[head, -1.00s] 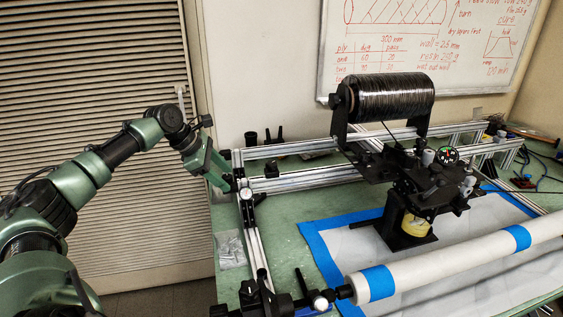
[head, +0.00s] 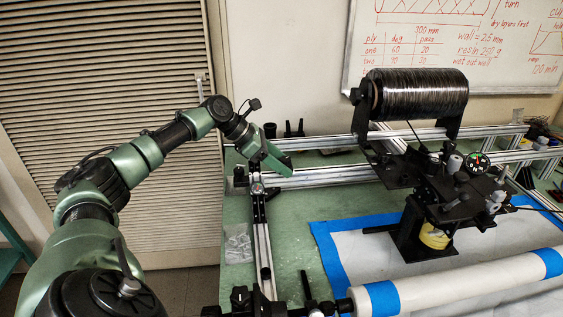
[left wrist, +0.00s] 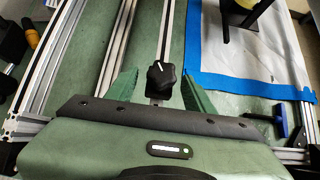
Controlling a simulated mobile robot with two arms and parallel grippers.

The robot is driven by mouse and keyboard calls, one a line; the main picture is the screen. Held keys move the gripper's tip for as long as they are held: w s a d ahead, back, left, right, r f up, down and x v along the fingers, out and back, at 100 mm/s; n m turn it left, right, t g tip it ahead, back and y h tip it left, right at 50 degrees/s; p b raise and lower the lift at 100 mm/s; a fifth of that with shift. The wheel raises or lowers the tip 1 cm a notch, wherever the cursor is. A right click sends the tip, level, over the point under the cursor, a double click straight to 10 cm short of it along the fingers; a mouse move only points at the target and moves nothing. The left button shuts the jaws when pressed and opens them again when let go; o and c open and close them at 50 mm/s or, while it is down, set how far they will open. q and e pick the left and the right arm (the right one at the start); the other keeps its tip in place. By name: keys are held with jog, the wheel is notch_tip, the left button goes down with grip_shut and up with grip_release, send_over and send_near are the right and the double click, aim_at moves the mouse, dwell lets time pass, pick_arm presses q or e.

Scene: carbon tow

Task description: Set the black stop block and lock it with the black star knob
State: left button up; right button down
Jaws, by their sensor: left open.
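The black star knob (left wrist: 161,75) with a white mark on top shows in the left wrist view. It lies between the two green fingers of my left gripper (left wrist: 160,92), which are apart and not closed on it. In the head view my left gripper (head: 277,162) hangs over the left end of the frame, beside the rail corner. A round dark knob with a pale centre (head: 258,188) sits at the top of the short rail there. I cannot clearly tell the black stop block from the other dark fittings. My right gripper is not in view.
A black fibre spool (head: 420,95) stands on the rear rails, with a dark carriage (head: 455,200) in front. A white tube (head: 450,283) with blue bands lies at the front right. A clear bag (head: 238,245) lies left of the short rail. Open green table lies right of it.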

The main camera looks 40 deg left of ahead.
pick_arm(q)
grip_shut()
dwell(1.4)
